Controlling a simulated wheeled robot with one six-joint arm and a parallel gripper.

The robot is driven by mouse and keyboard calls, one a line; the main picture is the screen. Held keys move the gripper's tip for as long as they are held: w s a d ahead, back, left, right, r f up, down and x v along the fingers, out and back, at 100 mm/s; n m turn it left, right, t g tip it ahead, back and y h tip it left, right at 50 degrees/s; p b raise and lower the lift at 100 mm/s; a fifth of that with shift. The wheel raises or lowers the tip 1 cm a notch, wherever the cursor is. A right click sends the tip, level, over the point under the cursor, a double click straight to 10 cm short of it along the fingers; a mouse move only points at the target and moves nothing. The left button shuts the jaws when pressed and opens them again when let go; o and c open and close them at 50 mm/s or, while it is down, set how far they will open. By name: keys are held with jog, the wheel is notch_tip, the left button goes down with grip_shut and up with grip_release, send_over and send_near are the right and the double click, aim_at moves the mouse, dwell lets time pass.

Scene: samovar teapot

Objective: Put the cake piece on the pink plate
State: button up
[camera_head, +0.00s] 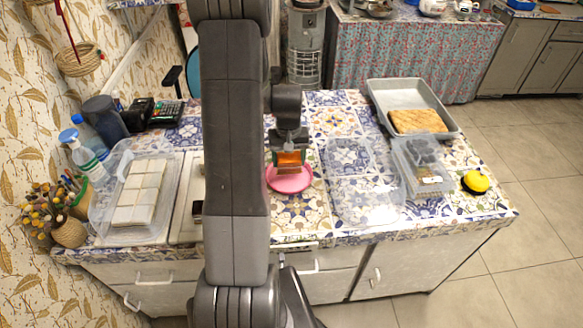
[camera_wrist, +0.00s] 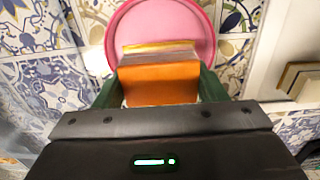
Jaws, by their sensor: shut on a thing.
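The cake piece (camera_wrist: 158,82) is an orange-brown block with a paler layered side, held between my gripper's (camera_wrist: 160,92) two green fingers in the wrist view. In the head view the cake piece (camera_head: 289,158) shows as an orange block below my gripper (camera_head: 289,152). The pink plate (camera_head: 290,181) lies on the patterned tiled counter, directly below or behind the cake in the picture. The plate (camera_wrist: 160,18) also fills the upper middle of the wrist view. I cannot tell whether the cake touches the plate.
A clear tray with white square pieces (camera_head: 140,195) is at left, near bottles (camera_head: 85,150). At right are a grey tray with a golden cake slab (camera_head: 418,121), clear containers (camera_head: 422,165) and a yellow-black round object (camera_head: 476,182) near the counter's edge.

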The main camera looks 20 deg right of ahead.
aim_at(289, 168)
jog(key=shift+f, duration=2.15)
jog(key=shift+f, duration=0.15)
jog(key=o, duration=1)
notch_tip(289, 168, up, 12)
jog(key=shift+r+b, duration=0.15)
jog(key=shift+b, duration=0.35)
